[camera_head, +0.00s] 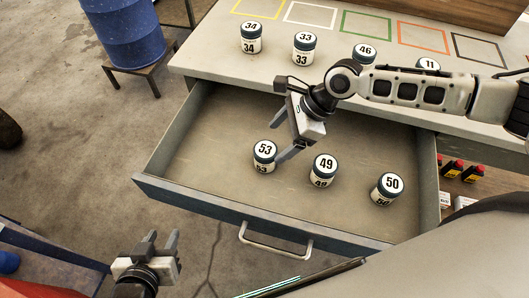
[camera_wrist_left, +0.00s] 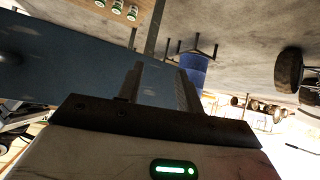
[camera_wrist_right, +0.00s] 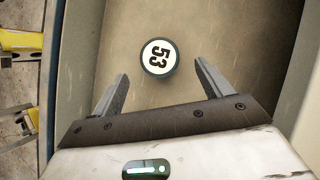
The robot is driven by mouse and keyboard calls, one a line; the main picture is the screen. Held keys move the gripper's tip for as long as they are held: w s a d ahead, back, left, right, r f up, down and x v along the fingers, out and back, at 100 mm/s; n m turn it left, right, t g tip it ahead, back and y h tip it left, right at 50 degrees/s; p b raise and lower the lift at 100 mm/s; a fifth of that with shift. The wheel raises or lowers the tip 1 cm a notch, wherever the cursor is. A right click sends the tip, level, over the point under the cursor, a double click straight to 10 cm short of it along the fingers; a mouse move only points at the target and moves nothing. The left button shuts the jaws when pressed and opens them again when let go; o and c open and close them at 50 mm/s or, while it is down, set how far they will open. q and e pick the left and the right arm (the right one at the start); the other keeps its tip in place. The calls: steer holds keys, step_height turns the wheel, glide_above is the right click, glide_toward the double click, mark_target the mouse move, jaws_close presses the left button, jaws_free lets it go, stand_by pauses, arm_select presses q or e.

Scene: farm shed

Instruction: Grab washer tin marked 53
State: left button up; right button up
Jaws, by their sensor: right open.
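The washer tin marked 53 (camera_head: 264,156) stands upright in the open drawer, a white tin with a dark lid and a white number disc. It also shows in the right wrist view (camera_wrist_right: 159,57), just beyond the gap between the fingertips. My right gripper (camera_head: 281,120) is open and empty, above the drawer and close to tin 53, apart from it. Its fingers (camera_wrist_right: 161,72) are spread in the right wrist view. My left gripper (camera_head: 159,240) is open and empty, outside the drawer at the lower left.
Tins 49 (camera_head: 324,168) and 50 (camera_head: 387,188) stand in the drawer (camera_head: 200,160) to the right of tin 53. Tins 34 (camera_head: 250,38), 33 (camera_head: 304,48), 46 (camera_head: 364,55) and 11 (camera_head: 429,66) stand on the tabletop (camera_head: 215,50). A blue barrel (camera_head: 125,30) is at the upper left.

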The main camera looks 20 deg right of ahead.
mark_target(261, 156)
steer(key=x, duration=0.9)
steer(key=shift+d+f+b, duration=0.1)
steer(key=shift+d+b, duration=0.05)
steer(key=shift+b, duration=0.2)
steer(key=c, duration=1.1)
